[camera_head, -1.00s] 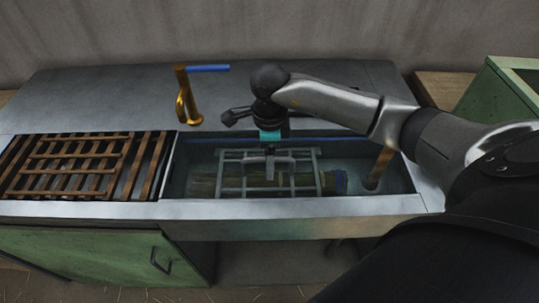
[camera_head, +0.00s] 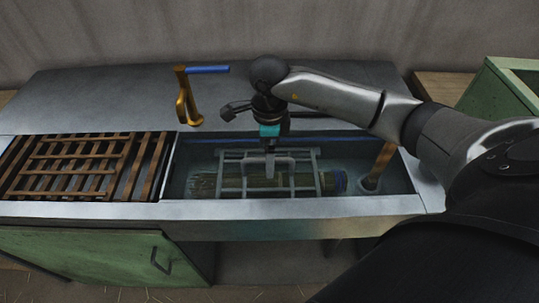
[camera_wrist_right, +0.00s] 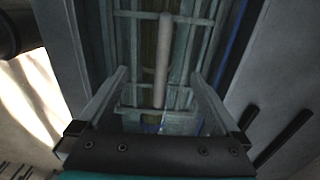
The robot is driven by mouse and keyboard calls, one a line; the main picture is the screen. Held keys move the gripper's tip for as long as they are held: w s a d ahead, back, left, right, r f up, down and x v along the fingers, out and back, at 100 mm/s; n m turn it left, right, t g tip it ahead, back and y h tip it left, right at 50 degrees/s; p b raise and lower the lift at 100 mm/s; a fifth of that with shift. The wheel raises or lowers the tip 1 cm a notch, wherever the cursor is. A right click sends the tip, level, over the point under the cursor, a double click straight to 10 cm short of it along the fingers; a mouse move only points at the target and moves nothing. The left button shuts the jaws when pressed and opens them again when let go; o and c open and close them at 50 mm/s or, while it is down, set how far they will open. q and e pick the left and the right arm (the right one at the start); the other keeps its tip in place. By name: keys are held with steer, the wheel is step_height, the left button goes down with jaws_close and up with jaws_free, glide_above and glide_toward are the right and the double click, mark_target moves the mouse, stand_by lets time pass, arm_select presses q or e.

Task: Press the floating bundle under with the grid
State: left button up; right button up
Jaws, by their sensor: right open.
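The grey grid (camera_head: 316,172) lies over the bundle (camera_head: 340,183) in the water-filled trough. The brownish bundle has a blue band near its right end, and both its ends stick out past the grid. The grid's raised handle (camera_head: 283,159) is under my right gripper (camera_head: 270,153). In the right wrist view, my right gripper (camera_wrist_right: 160,76) is open, with its two fingers apart on either side of the handle bar (camera_wrist_right: 163,60). Bars of the grid cross over the bundle (camera_wrist_right: 149,42) beyond. My left gripper is out of view.
A wooden slatted rack (camera_head: 85,165) covers the left part of the basin. A brass tap (camera_head: 188,98) with a blue lever stands behind it. A wooden stick (camera_head: 377,168) leans in the trough's right end. A green bin (camera_head: 505,95) stands at far right.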

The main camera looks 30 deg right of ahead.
arm_select(q)
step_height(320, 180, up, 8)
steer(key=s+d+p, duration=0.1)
steer(key=p, duration=0.7)
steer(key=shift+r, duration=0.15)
arm_select(e)
step_height(320, 180, up, 22)
steer(key=shift+f, duration=0.2)
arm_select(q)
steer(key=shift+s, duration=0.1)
arm_select(e)
steer(key=shift+f, duration=0.1)
